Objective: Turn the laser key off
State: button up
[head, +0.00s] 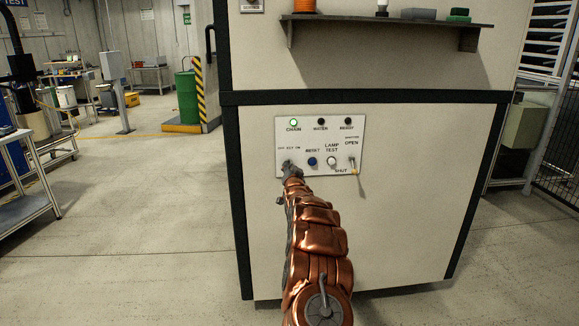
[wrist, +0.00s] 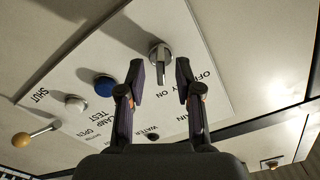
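The laser key (wrist: 160,60) is a silver knob with a raised bar on a white control panel (head: 319,128). Its OFF, KEY and ON labels show beside it in the wrist view, which is turned over. My gripper (wrist: 160,68) is open, with one finger on each side of the key and a visible gap to each. I cannot tell whether the fingertips reach past the knob's front. In the head view my gripper (head: 289,168) covers most of the key at the panel's lower left. The knob's bar runs roughly along the fingers.
The panel also has a blue RESET button (head: 312,161), a white LAMP TEST button (head: 331,161) and a shutter lever (head: 353,167) pointing down toward SHUT. A shelf (head: 390,25) juts out above.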

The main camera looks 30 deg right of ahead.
jog(key=shift+x, duration=1.05)
jog(key=shift+w, duration=0.25)
grip_shut()
